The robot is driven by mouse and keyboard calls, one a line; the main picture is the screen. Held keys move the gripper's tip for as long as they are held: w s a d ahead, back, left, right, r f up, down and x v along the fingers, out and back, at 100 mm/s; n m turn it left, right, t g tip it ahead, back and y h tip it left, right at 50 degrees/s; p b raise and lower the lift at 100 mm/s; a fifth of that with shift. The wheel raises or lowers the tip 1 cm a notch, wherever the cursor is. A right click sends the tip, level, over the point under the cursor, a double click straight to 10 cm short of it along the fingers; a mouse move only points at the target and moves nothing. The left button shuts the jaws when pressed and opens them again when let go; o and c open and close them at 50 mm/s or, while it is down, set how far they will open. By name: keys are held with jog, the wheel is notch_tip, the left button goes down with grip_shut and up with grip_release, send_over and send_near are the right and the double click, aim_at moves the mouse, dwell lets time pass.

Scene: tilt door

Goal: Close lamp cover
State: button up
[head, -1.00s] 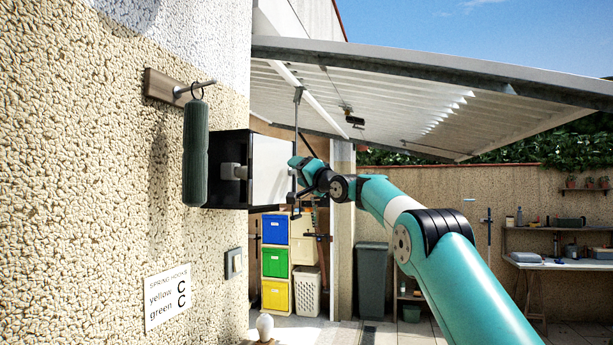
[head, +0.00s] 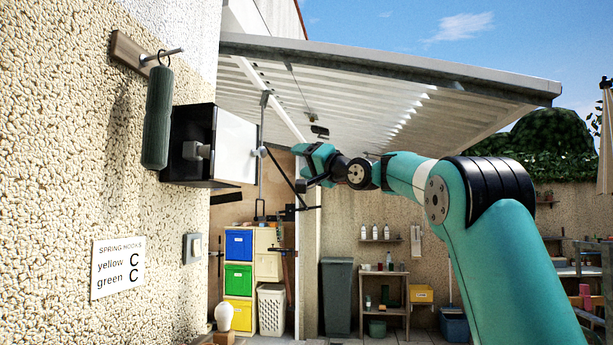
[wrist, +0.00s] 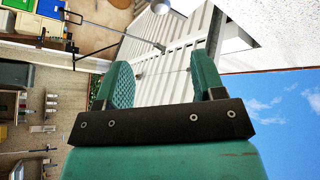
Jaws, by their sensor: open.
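The lamp is a black box (head: 188,150) fixed to the rough wall, left of centre in the head view. A white panel (head: 237,143) forms its right side, with a small pale knob (head: 259,152) beside it. I cannot tell for sure which part is the cover. My gripper (head: 302,165) is right of the panel and knob, apart from them in the picture. In the wrist view its two teal fingers (wrist: 164,72) are spread with nothing between them.
A green cylinder (head: 157,118) hangs from a wall hook left of the lamp. A switch (head: 193,248) and a sign (head: 118,266) are below. A bulb (head: 224,317) stands lower down.

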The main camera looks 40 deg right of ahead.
jog(key=shift+s, duration=0.4)
